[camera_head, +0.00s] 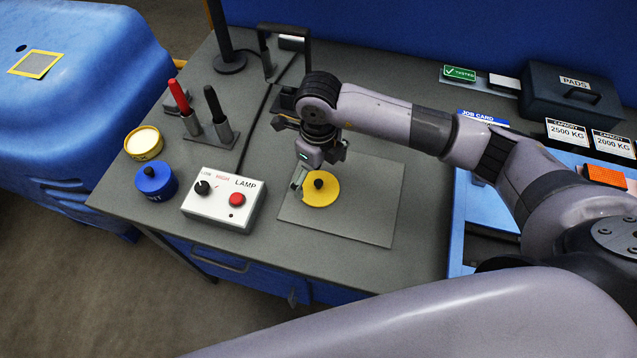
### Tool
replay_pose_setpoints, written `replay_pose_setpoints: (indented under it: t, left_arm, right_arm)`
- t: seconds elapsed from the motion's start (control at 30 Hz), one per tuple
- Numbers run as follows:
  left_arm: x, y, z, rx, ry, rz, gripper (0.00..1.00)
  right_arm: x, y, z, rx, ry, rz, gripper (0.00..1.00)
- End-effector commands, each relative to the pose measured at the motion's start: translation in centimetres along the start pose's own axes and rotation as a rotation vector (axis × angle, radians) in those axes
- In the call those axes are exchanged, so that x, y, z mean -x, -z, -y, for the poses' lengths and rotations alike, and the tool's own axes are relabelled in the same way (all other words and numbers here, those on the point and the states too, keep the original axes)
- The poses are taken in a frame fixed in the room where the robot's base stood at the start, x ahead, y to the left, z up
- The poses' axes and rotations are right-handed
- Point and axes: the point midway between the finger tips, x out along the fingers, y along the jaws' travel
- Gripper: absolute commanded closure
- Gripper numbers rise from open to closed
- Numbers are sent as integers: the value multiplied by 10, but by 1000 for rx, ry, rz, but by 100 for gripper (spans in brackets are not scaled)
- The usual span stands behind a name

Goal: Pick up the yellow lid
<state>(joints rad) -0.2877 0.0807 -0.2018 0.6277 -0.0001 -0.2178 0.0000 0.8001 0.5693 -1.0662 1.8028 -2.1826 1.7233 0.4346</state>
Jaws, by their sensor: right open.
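The yellow lid (323,196) is a flat disc with a small black knob on top. It lies on a grey mat (362,222) near the front of the workbench. My right gripper (311,181) points down just above the lid's back left side, with its fingers apart. One finger shows by the lid's left edge; I cannot tell whether it touches. The gripper holds nothing that I can see. My left gripper is not in view.
A lamp control box (224,200) stands left of the mat. A blue tray (458,235) lies to the right.

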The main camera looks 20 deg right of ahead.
Motion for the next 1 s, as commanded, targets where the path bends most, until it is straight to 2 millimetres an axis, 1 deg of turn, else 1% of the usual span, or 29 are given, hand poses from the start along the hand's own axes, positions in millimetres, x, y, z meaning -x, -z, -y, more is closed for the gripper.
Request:
replay_pose_setpoints:
  t: [0.03, 0.13, 0.2, 0.3, 0.4, 0.57, 1.0]
  left_arm:
    - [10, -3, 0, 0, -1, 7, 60]
    - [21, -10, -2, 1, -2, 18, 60]
    - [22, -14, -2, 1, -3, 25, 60]
    - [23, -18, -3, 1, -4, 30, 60]
    - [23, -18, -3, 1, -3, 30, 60]
    - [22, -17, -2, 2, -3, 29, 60]
    - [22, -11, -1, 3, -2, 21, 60]
  right_arm:
    - [-4, 1, 0, -2, -1, -6, 0]
    - [-19, -1, 2, -1, -2, -6, 0]
    - [-30, -1, 2, -1, -2, -5, 0]
    - [-39, -1, 2, 1, -1, -3, 0]
    - [-42, -1, 2, 2, 0, -2, 0]
    - [-42, -1, 2, 1, 0, -1, 1]
    - [-42, -2, 2, 1, 0, -1, 30]
